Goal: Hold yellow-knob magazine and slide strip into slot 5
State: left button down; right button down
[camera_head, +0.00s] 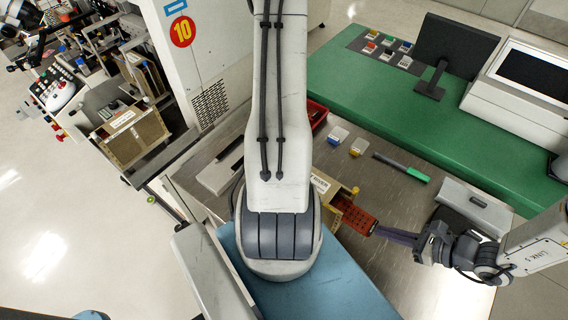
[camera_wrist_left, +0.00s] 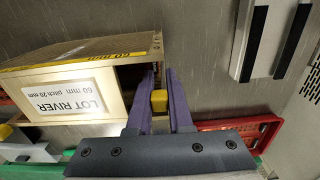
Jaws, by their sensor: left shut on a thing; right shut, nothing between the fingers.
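The tan magazine (camera_head: 319,184) stands on the grey bench, mostly hidden by my left arm in the head view. In the left wrist view the magazine (camera_wrist_left: 118,52) shows its white label. Its yellow knob (camera_wrist_left: 159,100) sits between the purple fingers of my left gripper (camera_wrist_left: 158,85), shut on it. The head view hides this gripper. A reddish-brown perforated strip (camera_head: 354,215) lies at the magazine's right side. I cannot tell which slot it lines up with or how far in it is. My right gripper (camera_head: 379,231) is shut and empty, its purple fingertips at the strip's right end.
A green mat (camera_head: 455,140) with a monitor (camera_head: 452,52) lies behind. A green-ended pen-like tool (camera_head: 400,167), small blue (camera_head: 338,134) and yellow (camera_head: 358,147) containers and a red bin (camera_head: 316,112) are on the bench. A grey box (camera_head: 474,203) stands right.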

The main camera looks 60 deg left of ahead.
aim_at(372, 225)
jog(key=shift+a, duration=0.1)
jog(key=shift+s+a, duration=0.4)
jog(key=shift+a, duration=0.85)
jog(key=shift+s+a, duration=0.4)
jog(key=shift+a, duration=0.8)
jog(key=shift+s+a, duration=0.4)
jog(key=shift+a, duration=0.85)
jog(key=shift+f+v, duration=0.25)
jog(key=shift+v, duration=2)
jog(key=shift+d, duration=0.1)
pick_arm(q)
jog(key=c, duration=0.8)
grip_release()
jog(key=shift+o, duration=0.2)
jog(key=shift+r, duration=0.15)
